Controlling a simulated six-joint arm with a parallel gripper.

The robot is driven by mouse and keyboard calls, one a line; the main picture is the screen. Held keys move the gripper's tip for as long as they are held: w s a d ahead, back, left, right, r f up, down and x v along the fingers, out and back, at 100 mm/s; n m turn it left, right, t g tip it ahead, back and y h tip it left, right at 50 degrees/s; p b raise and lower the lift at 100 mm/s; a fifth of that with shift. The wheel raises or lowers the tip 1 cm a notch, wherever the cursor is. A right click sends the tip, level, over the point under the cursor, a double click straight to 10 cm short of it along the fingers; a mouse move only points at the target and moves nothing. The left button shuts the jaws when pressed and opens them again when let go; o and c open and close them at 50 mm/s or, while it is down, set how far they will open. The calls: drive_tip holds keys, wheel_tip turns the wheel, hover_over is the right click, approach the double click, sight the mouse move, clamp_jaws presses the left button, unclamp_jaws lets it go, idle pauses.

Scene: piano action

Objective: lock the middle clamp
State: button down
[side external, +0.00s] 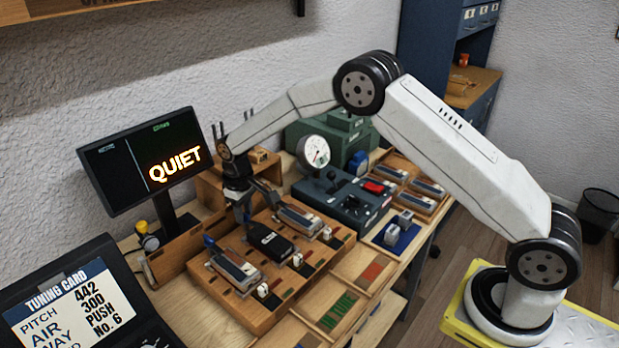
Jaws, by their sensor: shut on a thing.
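A wooden action bed (220,292) carries three clamp stations in a row. The left one is a grey metal block (235,264) with a blue handle (210,243) raised at its back end. The middle one has a black body (270,241); I take it for the middle clamp. The right one is a grey metal block (299,216). My gripper (246,218) points down at the back end of the middle station. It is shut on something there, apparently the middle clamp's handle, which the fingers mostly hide.
White knobs (297,260) and coloured strips line the bed's front. A teal box (342,197) with a gauge (314,152) stands to the right. A monitor (140,160) reading QUIET stands behind left, and a tuning card display (65,300) at front left.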

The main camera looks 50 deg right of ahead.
drive_tip(key=shift+m, duration=1.3)
drive_tip(key=shift+c, duration=2)
unclamp_jaws()
drive_tip(key=shift+r, duration=0.1)
wheel_tip(320, 180, up, 7)
drive_tip(key=shift+r, duration=0.35)
